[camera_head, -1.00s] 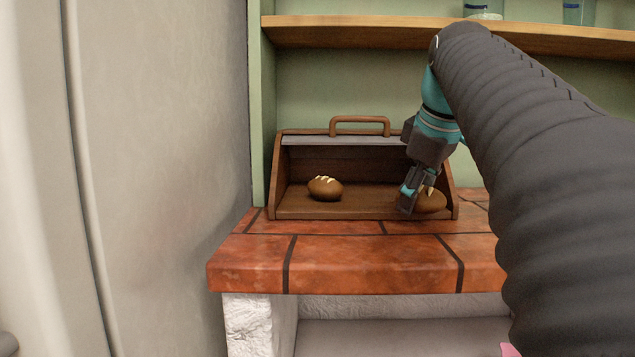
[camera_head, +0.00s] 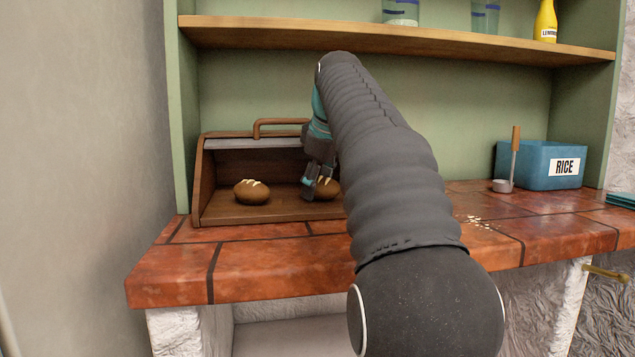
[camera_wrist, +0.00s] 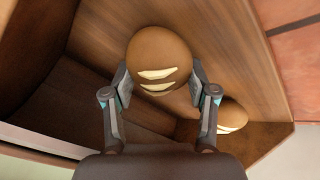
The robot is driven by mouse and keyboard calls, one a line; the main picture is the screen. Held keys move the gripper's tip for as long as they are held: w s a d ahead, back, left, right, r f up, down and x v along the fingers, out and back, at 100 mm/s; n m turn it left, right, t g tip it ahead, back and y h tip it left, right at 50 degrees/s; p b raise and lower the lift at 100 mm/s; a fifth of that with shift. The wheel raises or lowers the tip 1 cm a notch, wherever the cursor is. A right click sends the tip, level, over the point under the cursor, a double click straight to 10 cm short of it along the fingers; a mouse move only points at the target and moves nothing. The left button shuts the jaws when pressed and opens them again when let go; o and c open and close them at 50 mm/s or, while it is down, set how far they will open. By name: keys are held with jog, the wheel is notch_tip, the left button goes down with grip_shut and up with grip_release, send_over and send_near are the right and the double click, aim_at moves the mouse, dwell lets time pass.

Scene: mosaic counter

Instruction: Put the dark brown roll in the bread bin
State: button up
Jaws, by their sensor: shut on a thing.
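The bread bin (camera_head: 290,218) is a brown wooden box with its front open, standing at the left end of the counter. My gripper (camera_head: 317,190) reaches into its right part and is shut on a brown roll (camera_head: 328,189) with pale slashes. In the wrist view my gripper (camera_wrist: 160,78) has its two fingers on either side of this roll (camera_wrist: 158,52). I cannot tell whether the roll touches the bin floor. A second brown roll with pale slashes (camera_head: 252,192) lies on the bin floor at the left; it also shows in the wrist view (camera_wrist: 232,114).
A blue rice box (camera_head: 540,165) and a small pan with an upright wooden handle (camera_head: 508,170) stand at the right on the tiled counter (camera_head: 260,270). Pale grains (camera_head: 480,222) lie in front. A wooden shelf (camera_head: 260,32) runs above the bin.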

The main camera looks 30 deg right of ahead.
jog(key=shift+f, duration=0.15)
jog(key=o, duration=1.1)
jog(key=shift+o, duration=0.2)
jog(key=shift+r, duration=0.35)
jog(key=s, duration=0.4)
jog(key=s+a, duration=0.1)
jog(key=s, duration=0.3)
jog(key=s+b, duration=0.1)
jog(key=s, duration=0.3)
jog(key=shift+s+a+r, duration=0.2)
jog(key=shift+a+r, duration=0.1)
jog(key=shift+a, duration=0.05)
